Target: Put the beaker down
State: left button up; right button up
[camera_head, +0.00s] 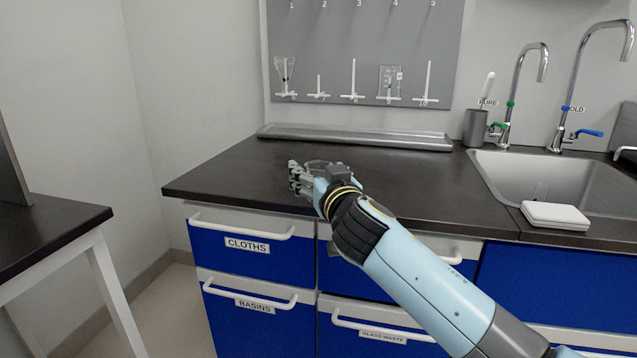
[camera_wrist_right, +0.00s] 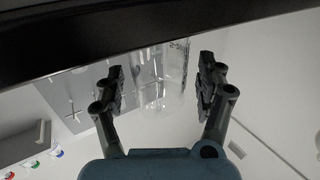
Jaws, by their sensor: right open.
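The clear glass beaker (camera_wrist_right: 160,80) with dark markings shows in the right wrist view, between the two fingers of my right gripper (camera_wrist_right: 160,85), with a gap on each side. That view is upside down; the beaker's base end meets the dark band of the worktop (camera_wrist_right: 60,45). In the head view my right gripper (camera_head: 303,178) is low over the left part of the black worktop (camera_head: 235,170), open. The glass is too faint there to make out clearly from the fingers. My left gripper is not in view.
A long grey metal tray (camera_head: 355,138) lies at the back of the worktop, under a grey peg board (camera_head: 365,50) with glassware. A sink (camera_head: 550,180) with taps is at right, a white box (camera_head: 555,215) on its front edge. The worktop left of the gripper is clear.

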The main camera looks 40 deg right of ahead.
jog(key=shift+w, duration=0.1)
jog(key=shift+c, duration=0.3)
jog(key=c, duration=1.2)
jog(key=shift+r+p, duration=0.95)
jog(key=shift+r, duration=1.45)
jog(key=shift+c, duration=0.2)
jog(key=s+d+r, duration=0.5)
jog(key=d+r, duration=0.1)
jog(key=d, duration=0.4)
jog(key=shift+s+d+p, duration=0.2)
jog(key=shift+s+p, duration=0.1)
jog(key=shift+p, duration=0.15)
